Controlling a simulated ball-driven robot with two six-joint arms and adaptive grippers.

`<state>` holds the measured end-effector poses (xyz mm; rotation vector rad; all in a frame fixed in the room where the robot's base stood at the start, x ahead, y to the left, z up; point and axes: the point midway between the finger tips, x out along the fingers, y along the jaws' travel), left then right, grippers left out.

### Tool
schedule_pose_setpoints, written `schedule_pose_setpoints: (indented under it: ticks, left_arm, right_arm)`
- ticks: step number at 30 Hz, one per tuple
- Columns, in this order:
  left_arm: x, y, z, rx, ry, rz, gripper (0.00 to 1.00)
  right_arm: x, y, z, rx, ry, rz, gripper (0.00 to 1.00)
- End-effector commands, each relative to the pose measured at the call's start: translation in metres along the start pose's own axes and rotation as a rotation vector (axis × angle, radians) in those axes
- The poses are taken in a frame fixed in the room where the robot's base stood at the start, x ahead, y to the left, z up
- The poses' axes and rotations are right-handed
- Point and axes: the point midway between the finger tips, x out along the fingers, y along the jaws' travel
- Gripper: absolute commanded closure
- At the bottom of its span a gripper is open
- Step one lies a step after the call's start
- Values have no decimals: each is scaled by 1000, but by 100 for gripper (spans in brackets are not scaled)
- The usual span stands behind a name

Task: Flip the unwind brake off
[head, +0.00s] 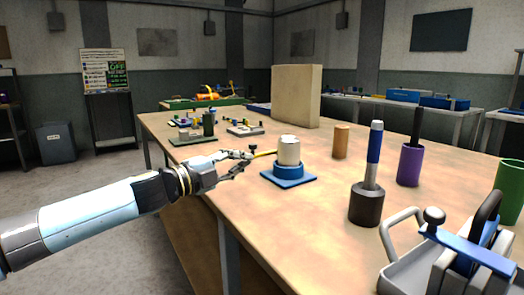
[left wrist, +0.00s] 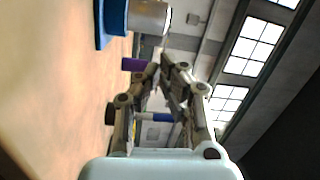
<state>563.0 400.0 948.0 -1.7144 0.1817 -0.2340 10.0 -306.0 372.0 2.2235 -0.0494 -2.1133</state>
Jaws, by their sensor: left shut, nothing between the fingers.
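A cream roll (head: 289,150) stands upright in a blue round holder on a flat blue base (head: 288,180), near the table's left edge. A thin yellow lever-like piece (head: 264,154) sticks out to the left of the roll; I take it for the unwind brake, but cannot be sure. My left gripper (head: 248,155) is shut and empty, with its tips close to the yellow piece. Whether they touch it I cannot tell. In the left wrist view the shut fingers (left wrist: 166,66) point toward the background, with the roll (left wrist: 150,17) and blue base (left wrist: 112,20) at top left. My right gripper is out of view.
A dark holder with a blue-handled tool (head: 374,155), a purple cup (head: 410,165), a tan cylinder (head: 341,141) and a grey-and-blue press-like device (head: 455,255) stand to the right. A beige panel (head: 297,97) rises behind. Small parts on trays (head: 192,140) lie farther back left.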

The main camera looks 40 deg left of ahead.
Motion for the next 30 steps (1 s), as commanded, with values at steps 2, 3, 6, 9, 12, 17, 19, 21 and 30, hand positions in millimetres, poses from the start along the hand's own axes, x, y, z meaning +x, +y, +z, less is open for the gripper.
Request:
schedule_pose_setpoints:
  ticks: [2, 3, 6, 9, 12, 17, 19, 21, 30]
  left_arm:
    - [2, -1, 0, -1, -1, -2, 100]
    - [4, -2, 0, -1, -1, -4, 100]
    - [13, -4, 1, -2, -4, -7, 100]
    - [27, -6, 0, -5, -3, -6, 100]
    - [50, -5, 0, -4, -3, -7, 100]
    - [85, -2, 0, -5, -1, -5, 100]
    - [98, -1, 0, -4, -1, -4, 100]
    - [98, 4, 10, 2, -2, 3, 100]
    - [87, 2, 37, 0, -1, 1, 100]
  right_arm:
    - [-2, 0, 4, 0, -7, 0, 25]
    - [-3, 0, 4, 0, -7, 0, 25]
    - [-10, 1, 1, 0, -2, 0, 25]
    - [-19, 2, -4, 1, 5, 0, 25]
    - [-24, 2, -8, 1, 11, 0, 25]
    - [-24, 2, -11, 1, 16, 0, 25]
    - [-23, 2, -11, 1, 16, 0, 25]
    - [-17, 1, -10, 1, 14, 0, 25]
    - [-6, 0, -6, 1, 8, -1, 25]
